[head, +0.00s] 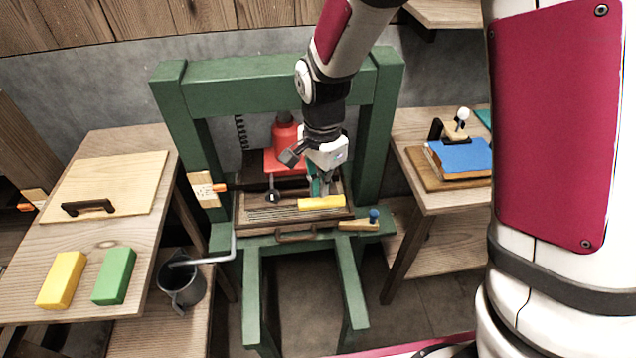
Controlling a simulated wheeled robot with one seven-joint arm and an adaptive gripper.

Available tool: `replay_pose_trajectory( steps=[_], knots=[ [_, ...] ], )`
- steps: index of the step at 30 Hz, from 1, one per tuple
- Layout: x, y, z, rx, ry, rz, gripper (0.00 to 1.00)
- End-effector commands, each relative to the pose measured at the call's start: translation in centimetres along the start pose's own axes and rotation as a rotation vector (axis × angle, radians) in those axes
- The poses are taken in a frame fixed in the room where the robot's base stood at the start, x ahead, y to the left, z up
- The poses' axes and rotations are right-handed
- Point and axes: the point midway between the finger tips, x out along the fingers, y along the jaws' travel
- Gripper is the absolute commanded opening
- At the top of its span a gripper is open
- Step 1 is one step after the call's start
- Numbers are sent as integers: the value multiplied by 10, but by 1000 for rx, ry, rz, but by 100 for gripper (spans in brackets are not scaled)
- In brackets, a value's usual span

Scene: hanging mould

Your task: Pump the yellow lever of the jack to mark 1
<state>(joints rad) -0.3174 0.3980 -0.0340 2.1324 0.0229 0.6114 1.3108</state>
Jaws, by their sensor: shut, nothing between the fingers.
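The red jack (285,135) stands inside a green press frame (180,110). The jack's yellow lever (321,203) shows as a short yellow bar, lying nearly level over the front of the frame. My gripper (318,190) points down just behind the yellow bar; its fingers are shut with nothing between them. I cannot tell whether the fingers touch the lever. A pale plate with an orange pointer (205,189) is on the frame's left post; its marks are too small to read. My arm hides part of the jack.
A left table (140,220) holds a board with a black handle (88,208), a yellow block (62,280) and a green block (114,276). A bent grey rod (232,248) sticks out front left.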

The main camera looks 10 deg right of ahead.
Motion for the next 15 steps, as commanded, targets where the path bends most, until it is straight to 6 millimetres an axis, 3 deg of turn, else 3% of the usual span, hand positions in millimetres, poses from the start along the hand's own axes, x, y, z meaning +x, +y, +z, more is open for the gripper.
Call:
replay_pose_trajectory(
  steps=[7,15],
  knots=[
    [2,0,0,0,0,1,0],
    [28,0,0,-1,0,2,0]
  ],
)
